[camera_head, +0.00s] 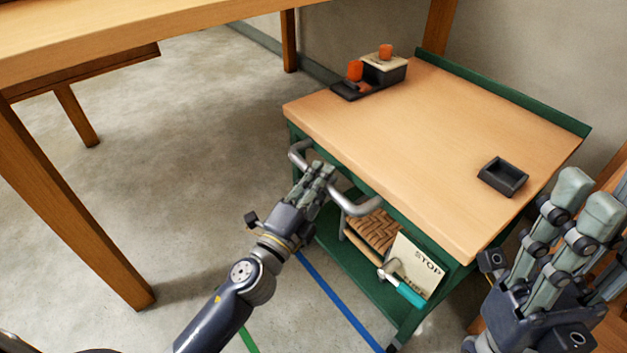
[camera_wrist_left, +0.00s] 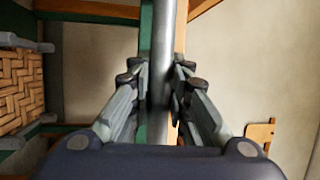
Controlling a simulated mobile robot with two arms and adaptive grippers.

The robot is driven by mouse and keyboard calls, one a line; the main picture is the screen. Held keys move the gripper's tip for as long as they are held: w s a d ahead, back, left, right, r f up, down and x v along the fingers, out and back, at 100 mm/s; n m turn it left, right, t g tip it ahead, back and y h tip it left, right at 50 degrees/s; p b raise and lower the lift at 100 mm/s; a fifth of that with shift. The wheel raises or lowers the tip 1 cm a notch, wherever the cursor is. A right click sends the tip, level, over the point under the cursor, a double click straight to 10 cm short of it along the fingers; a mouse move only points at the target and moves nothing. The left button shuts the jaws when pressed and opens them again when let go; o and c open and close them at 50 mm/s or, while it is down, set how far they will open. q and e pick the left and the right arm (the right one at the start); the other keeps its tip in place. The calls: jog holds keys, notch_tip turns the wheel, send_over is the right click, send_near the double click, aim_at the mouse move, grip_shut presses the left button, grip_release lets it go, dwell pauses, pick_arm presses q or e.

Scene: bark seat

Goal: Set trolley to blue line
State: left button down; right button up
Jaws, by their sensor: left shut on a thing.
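The trolley (camera_head: 430,135) has a wooden top and a green frame, with a grey tubular handle (camera_head: 362,207) on its near left side. My left gripper (camera_head: 322,180) is shut on the handle near its middle. In the left wrist view the handle bar (camera_wrist_left: 160,75) runs between the fingers of the left gripper (camera_wrist_left: 160,95). A blue line (camera_head: 338,300) lies on the floor below the handle and runs towards the trolley's near corner. My right gripper (camera_head: 570,215) is at the right edge, fingers apart and holding nothing visible, beside the trolley's right end.
A black tray with orange items (camera_head: 368,78) and a small black tray (camera_head: 503,177) rest on the trolley top. The lower shelf holds a woven seat (camera_head: 372,232) and a STOP sign (camera_head: 418,262). A wooden table (camera_head: 110,35) stands left. Floor between is clear. A green line (camera_head: 247,340) shows too.

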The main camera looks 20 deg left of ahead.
pick_arm(q)
jog(key=c, duration=1.5)
grip_release()
jog(key=shift+s, duration=0.1)
jog(key=shift+v, duration=6)
